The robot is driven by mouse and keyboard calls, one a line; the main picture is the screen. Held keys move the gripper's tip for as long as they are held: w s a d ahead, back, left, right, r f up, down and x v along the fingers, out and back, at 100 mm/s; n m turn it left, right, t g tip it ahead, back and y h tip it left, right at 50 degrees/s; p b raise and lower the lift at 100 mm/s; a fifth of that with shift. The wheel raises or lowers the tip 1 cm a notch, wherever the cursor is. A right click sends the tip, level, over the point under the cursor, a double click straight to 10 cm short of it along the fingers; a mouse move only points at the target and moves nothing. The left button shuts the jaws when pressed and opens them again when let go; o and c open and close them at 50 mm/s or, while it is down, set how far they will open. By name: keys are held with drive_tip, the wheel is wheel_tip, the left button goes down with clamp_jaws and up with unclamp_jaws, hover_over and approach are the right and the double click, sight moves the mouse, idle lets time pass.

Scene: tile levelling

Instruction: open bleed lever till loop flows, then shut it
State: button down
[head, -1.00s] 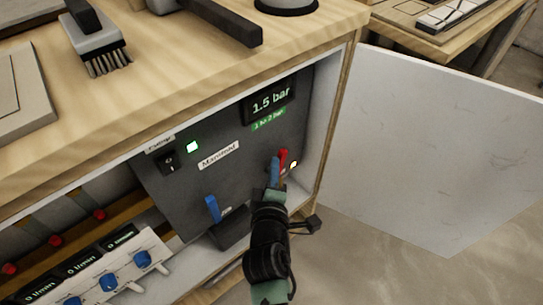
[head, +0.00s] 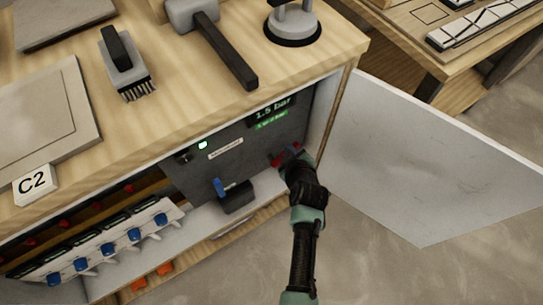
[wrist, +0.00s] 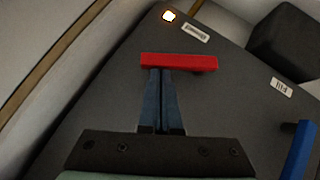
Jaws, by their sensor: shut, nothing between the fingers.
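The red lever (head: 279,160) is on the dark manifold panel (head: 246,160) inside the open cabinet. In the wrist view the red lever (wrist: 180,62) lies crosswise, roughly square to the blue lever. My gripper (head: 291,156) is at the red lever and partly hides it in the head view. In the wrist view my gripper (wrist: 161,72) is shut and empty, its tips against or just beside the red lever's near edge. The blue lever (head: 219,187), labelled Fill, stands up further left; it also shows in the wrist view (wrist: 297,150). The pressure display (head: 273,109) reads 1.5 bar.
A lit lamp (wrist: 169,16) is near the red lever. Flow gauges with blue knobs (head: 108,250) line the left; their readings are too small. The white cabinet door (head: 430,160) stands open right of my arm. A brush (head: 124,65) and other tools lie on top.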

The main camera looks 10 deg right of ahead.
drive_tip(key=d+f+m+g+y+b, duration=0.1)
drive_tip(key=b, duration=0.1)
drive_tip(key=w+d+f+m+y+b, duration=0.1)
drive_tip(key=f+y+b, duration=0.1)
drive_tip(key=shift+d+g+b, duration=0.25)
drive_tip(key=shift+g+b, duration=0.05)
drive_tip(key=shift+g, duration=0.1)
idle(0.5)
